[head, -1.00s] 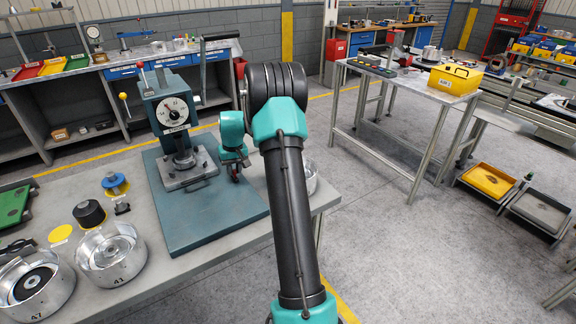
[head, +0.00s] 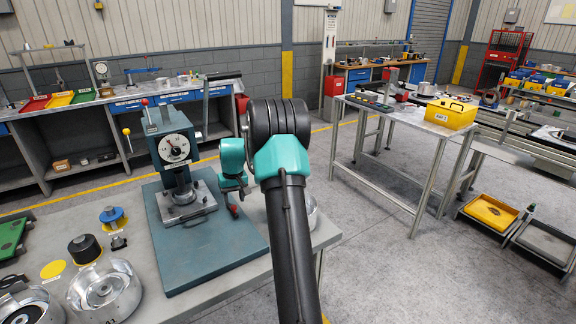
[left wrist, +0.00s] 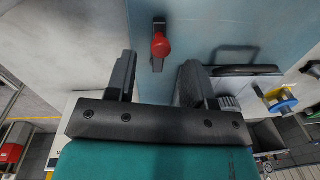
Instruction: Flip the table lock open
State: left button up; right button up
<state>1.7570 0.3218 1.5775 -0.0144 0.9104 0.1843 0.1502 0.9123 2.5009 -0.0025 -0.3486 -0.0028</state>
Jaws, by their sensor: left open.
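The table lock is a small dark lever with a red knob (head: 233,211), on the right part of the blue base plate (head: 205,255) of the press (head: 170,140). In the left wrist view the red knob (left wrist: 160,46) lies ahead of the gap between my fingers, on the pale blue plate. My left gripper (head: 236,192) is open and empty, just behind and above the lock in the head view. Its two dark fingers show in the left wrist view (left wrist: 158,78), apart from the knob. My right gripper is not in view.
Metal pallets (head: 105,290), a black cylinder (head: 84,247) and a blue spool (head: 112,217) stand on the grey table left of the press. The press column and dial rise left of my gripper. A second table (head: 395,110) with a yellow box (head: 450,112) stands at right.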

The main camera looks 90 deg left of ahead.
pick_arm(q)
notch_tip(320, 180, up, 14)
jog(key=w, duration=0.1)
jog(key=shift+a, duration=0.2)
jog(key=shift+w, duration=0.1)
dwell(0.4)
